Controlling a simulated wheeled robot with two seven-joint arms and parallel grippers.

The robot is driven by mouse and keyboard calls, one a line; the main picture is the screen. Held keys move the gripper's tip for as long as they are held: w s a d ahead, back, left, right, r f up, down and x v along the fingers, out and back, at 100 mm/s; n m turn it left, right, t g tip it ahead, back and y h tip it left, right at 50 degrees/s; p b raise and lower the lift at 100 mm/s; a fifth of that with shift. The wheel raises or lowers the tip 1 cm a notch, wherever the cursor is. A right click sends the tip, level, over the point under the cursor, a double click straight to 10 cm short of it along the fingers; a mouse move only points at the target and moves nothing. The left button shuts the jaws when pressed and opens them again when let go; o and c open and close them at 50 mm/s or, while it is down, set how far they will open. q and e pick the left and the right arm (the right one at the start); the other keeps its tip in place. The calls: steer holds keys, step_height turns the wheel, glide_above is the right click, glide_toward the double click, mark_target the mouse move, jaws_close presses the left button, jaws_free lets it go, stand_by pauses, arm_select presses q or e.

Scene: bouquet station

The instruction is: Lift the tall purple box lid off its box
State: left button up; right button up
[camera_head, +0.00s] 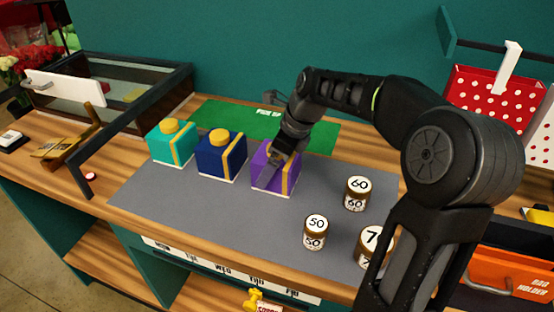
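The purple box (266,181) with a yellow band stands upright at the right end of a row of three boxes on the grey mat. Its lid appears seated on it, and the top and any knob are mostly covered by my gripper. My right gripper (279,158) comes in from the right and points down onto the top of the purple box. Its fingertips are dark and small, so I cannot tell whether they are open or shut on the lid. My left gripper is not in view.
A teal box (169,150) and a navy box (213,162), both with yellow knobs, stand left of the purple one. Jars marked 60 (357,194) and 50 (316,232) stand to its right. A green mat (222,113) lies behind. The grey mat (220,216) is clear in front.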

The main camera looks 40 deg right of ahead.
steer(key=shift+c, duration=0.4)
steer(key=c, duration=1)
steer(key=shift+c, duration=0.2)
steer(key=shift+r, duration=0.1)
step_height(320, 180, up, 10)
steer(key=shift+f, duration=0.1)
steer(key=shift+p, duration=0.3)
